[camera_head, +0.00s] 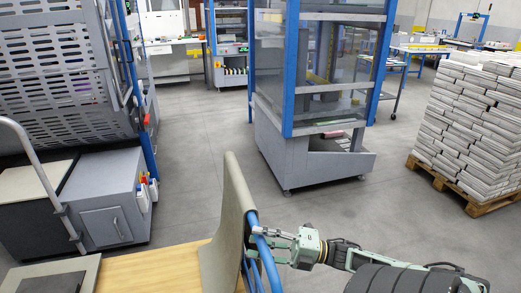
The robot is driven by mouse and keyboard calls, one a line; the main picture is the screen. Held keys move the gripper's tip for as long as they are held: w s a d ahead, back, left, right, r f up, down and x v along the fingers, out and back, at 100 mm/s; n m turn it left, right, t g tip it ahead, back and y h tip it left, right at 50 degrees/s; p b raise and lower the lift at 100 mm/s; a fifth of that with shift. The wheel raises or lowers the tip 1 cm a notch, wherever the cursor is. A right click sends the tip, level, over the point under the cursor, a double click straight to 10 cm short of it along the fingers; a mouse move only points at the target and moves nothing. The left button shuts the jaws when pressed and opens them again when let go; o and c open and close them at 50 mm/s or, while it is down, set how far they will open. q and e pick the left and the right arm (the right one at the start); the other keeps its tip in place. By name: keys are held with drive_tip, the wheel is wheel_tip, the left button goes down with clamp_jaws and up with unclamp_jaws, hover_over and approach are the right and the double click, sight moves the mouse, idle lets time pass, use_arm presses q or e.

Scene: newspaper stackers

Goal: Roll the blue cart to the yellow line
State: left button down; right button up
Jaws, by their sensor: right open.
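The blue cart (264,252) is at the bottom centre, cut off by the lower edge. Its blue tubes stand at the right end, next to a curved grey-beige panel (234,218) and a light wooden top (165,269). My right gripper (270,238) comes in from the right, with its fingers at the blue tubes. It is open; whether the fingers touch the tube cannot be told. The wheels are out of view. My left gripper is not in view. No yellow line can be made out on the floor.
A grey machine (108,190) stands at the left. A blue-framed machine (316,160) stands ahead. A pallet (470,200) with stacked newspapers (475,125) is at the right. Grey floor (200,135) is clear between the two machines and before the pallet.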

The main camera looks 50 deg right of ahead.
drive_tip(key=v, duration=1.2)
drive_tip(key=shift+f, duration=0.15)
drive_tip(key=s+a+f+m+g+h, duration=0.15)
drive_tip(key=f+m+h, duration=0.3)
drive_tip(key=f, duration=0.65)
drive_tip(key=s+a+f+m+g+h, duration=0.1)
drive_tip(key=s+f+m+g+h, duration=0.15)
drive_tip(key=f+m, duration=0.6)
drive_tip(key=s+a+f+m+g+h, duration=0.1)
drive_tip(key=a+f+m+g+h, duration=0.3)
drive_tip(key=f, duration=1)
drive_tip(key=s+a+f+m+g, duration=0.4)
drive_tip(key=s+a+f+g, duration=0.3)
drive_tip(key=s+a+f, duration=0.9)
drive_tip(key=s+a, duration=0.1)
drive_tip(key=a, duration=0.3)
drive_tip(key=shift+s+a+f+g, duration=0.2)
drive_tip(key=shift+f+g, duration=0.05)
drive_tip(key=shift+g, duration=0.15)
